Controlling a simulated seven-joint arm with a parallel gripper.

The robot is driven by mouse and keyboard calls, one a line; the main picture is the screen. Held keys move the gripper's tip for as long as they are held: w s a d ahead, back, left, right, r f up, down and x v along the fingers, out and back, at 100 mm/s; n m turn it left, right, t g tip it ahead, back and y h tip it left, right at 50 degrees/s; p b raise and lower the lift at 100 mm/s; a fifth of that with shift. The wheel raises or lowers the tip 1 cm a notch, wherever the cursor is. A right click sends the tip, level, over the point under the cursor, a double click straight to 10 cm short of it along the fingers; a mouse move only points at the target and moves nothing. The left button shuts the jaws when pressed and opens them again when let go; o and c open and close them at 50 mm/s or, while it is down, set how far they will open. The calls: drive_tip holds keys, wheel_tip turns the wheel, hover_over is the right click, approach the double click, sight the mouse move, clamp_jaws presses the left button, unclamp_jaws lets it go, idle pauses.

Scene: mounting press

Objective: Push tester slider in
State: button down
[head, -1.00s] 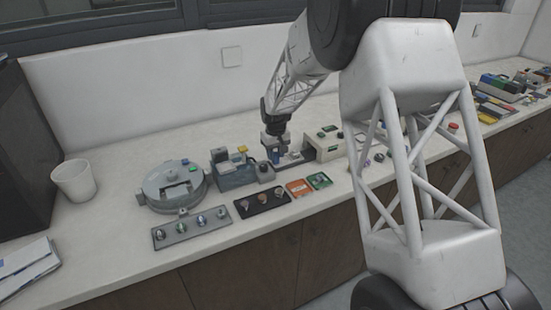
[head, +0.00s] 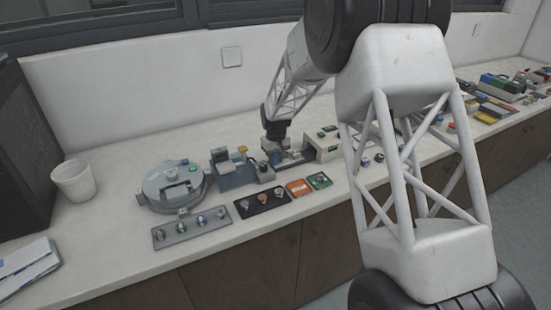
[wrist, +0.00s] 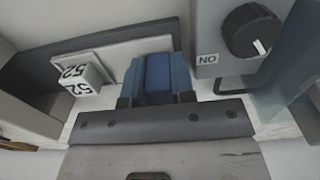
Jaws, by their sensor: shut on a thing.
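My gripper (wrist: 157,98) is shut on a blue block (wrist: 157,78), with a finger on each side of it in the wrist view. I take this block to be the tester's slider handle, but I cannot be sure. A pale plate and a dark rail lie beside it, with a small white cube (wrist: 82,72) marked 52. In the head view my gripper (head: 274,150) points down over the grey tester base (head: 292,159), between the blue-grey unit and the cream box. The slider's lower part is hidden.
The head view shows a cream box (head: 325,147), a round grey press (head: 173,186), a black sample tray (head: 263,201) and a white cup (head: 74,181).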

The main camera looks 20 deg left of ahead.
sight(303, 156)
drive_tip(key=shift+w, duration=0.1)
drive_tip(key=w+d, duration=0.8)
drive_tip(key=shift+w+d, duration=0.2)
drive_tip(key=c, duration=1.2)
unclamp_jaws()
drive_tip(key=shift+d, duration=0.1)
drive_tip(key=shift+c, duration=0.2)
drive_tip(key=shift+r, duration=0.1)
